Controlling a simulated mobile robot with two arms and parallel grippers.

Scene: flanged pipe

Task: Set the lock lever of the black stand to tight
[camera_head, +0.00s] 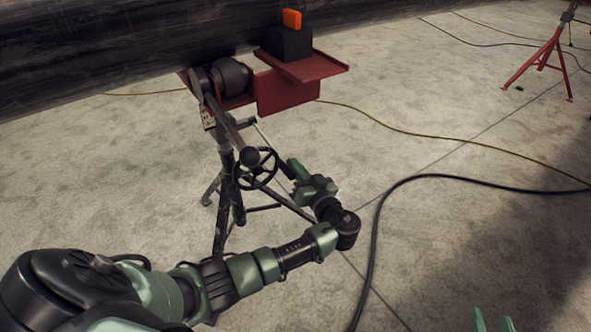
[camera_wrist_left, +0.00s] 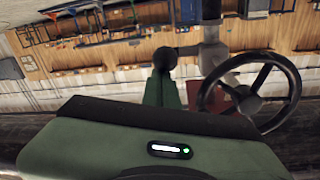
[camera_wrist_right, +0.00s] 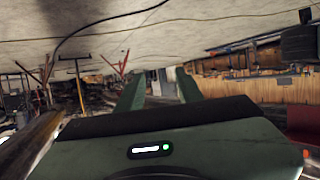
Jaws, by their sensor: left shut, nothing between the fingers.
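The black stand (camera_head: 226,160) stands under the big dark pipe, with a red bracket on top. A black handwheel (camera_head: 268,178) sits right behind the knob. My left gripper (camera_head: 291,165) is shut and empty, just right of the handwheel. In the left wrist view a ball knob (camera_wrist_left: 165,57) appears just beyond the shut fingertips; I cannot tell whether they touch. The handwheel (camera_wrist_left: 290,92) is right of them. My right gripper (camera_head: 493,317) is open and empty.
The dark pipe (camera_head: 120,45) spans the top left. A black box with an orange top (camera_head: 291,19) rests on the red tray (camera_head: 318,67). A black cable (camera_head: 385,210) and a yellow cable (camera_head: 450,142) cross the floor. A red stand (camera_head: 545,55) is far right.

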